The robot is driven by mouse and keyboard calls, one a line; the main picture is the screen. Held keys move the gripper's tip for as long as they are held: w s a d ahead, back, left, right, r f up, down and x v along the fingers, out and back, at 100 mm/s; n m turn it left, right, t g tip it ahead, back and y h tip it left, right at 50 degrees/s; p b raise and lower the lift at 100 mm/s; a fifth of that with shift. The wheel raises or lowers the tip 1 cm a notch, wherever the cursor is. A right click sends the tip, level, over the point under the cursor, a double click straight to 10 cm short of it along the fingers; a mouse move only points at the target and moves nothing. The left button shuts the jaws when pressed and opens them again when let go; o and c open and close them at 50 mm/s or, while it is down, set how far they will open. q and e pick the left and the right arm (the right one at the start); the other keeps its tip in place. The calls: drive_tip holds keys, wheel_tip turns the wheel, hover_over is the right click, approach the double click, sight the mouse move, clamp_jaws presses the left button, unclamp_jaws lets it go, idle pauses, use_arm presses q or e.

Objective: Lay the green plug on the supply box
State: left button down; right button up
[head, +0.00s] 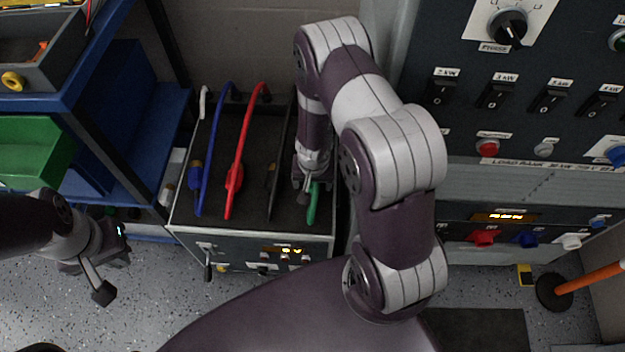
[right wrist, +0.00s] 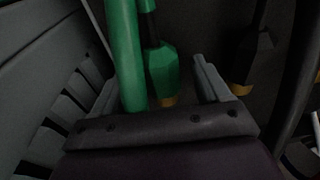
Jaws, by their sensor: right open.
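The supply box (head: 205,232) is a dark-topped case with several coloured leads lying across its top. My right gripper (head: 309,184) points down at the right part of that top, partly hidden by its own arm. A piece of the green lead (head: 312,204) shows just beside it. In the right wrist view the green plug (right wrist: 162,72) lies beside the thick green cable (right wrist: 127,50). Both show between the spread fingers of my right gripper (right wrist: 158,90), which is open. My left gripper (head: 108,268) hangs over the floor left of the box, apart from it; its jaw state is unclear.
The blue plug (head: 196,175), red plug (head: 234,178) and black plug (head: 272,176) lie left of my right gripper. A load bank panel (head: 545,180) with switches stands at the right. A blue shelf (head: 150,110) with a green bin (head: 35,150) stands at the left.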

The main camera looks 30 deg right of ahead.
wheel_tip(320, 180, up, 13)
drive_tip(key=s+p, duration=0.1)
drive_tip(key=p, duration=0.6)
drive_tip(key=shift+s+a+f+p, duration=0.2)
drive_tip(key=shift+a+p, duration=0.1)
drive_tip(key=s+a+r+n+g, duration=0.1)
drive_tip(key=s+a+r+n, duration=0.2)
drive_tip(key=r, duration=0.4)
drive_tip(key=s+a+r+n+g, duration=0.1)
drive_tip(key=s+r+n, duration=0.1)
drive_tip(key=s+r, duration=0.4)
wheel_tip(320, 180, up, 25)
drive_tip(key=w+n+t+p, duration=0.1)
drive_tip(key=t+p, duration=0.1)
drive_tip(key=p, duration=1.8)
drive_tip(key=shift+w+a+n, duration=0.25)
drive_tip(key=shift+a+n, duration=0.05)
drive_tip(key=shift+a, duration=0.1)
